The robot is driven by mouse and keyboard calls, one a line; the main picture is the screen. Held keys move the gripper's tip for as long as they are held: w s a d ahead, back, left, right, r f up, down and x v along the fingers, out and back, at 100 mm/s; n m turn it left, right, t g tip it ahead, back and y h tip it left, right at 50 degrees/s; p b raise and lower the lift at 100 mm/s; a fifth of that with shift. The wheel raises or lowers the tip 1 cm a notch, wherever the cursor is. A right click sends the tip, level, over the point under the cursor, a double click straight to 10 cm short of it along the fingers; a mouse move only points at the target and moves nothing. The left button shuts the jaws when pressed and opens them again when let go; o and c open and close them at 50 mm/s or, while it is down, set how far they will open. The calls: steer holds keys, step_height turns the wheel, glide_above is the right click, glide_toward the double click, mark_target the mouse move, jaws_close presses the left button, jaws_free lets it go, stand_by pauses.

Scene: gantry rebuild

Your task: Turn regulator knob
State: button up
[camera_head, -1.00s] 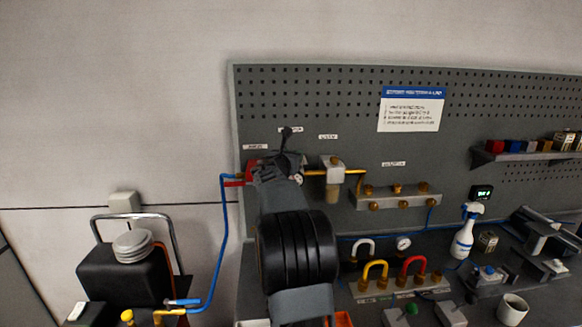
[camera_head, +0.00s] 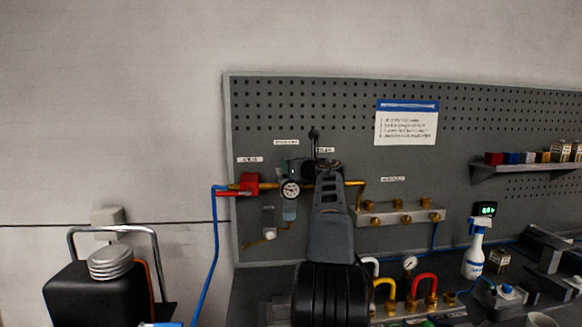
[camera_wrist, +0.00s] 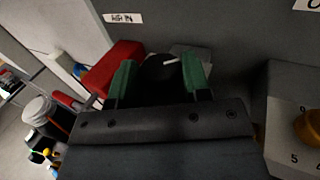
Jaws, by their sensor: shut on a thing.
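The regulator knob (camera_wrist: 158,76) is black with a white mark on top. It sits between the two green-tipped fingers of my gripper (camera_wrist: 160,80) in the wrist view, and they are shut on it. In the head view my gripper (camera_head: 296,167) is at the regulator on the pegboard. A round white gauge (camera_head: 290,189) shows below it; its reading is too small to tell. My arm hides part of the air line to the right, and most of the knob is hidden in the head view.
A red valve (camera_head: 248,184) with a blue hose is left of the regulator. In the wrist view a grey block with a brass dial (camera_wrist: 309,130) is close on the right. A brass-fitted manifold (camera_head: 402,216) is farther right. A spray bottle (camera_head: 475,248) stands on the bench.

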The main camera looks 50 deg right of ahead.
steer(key=n+y+p, duration=0.2)
steer(key=y, duration=0.1)
steer(key=n+y+p, duration=0.1)
steer(key=y, duration=0.1)
steer(key=shift+d+r+t+p, duration=0.3)
steer(key=shift+p, duration=0.05)
steer(key=shift+f+n+y+p, duration=0.1)
steer(key=shift+n+y+p, duration=0.5)
steer(key=shift+y, duration=0.2)
steer(key=shift+f+y, duration=0.1)
steer(key=shift+y, duration=0.2)
steer(key=o, duration=0.9)
steer(key=shift+f, duration=0.1)
steer(key=s+b, duration=0.1)
steer(key=s, duration=0.3)
steer(key=s+d+b, duration=0.1)
steer(key=s, duration=0.4)
steer(key=s+d+b, duration=0.1)
steer(key=s, duration=0.3)
steer(key=shift+s+b, duration=0.3)
steer(key=shift+b, duration=0.1)
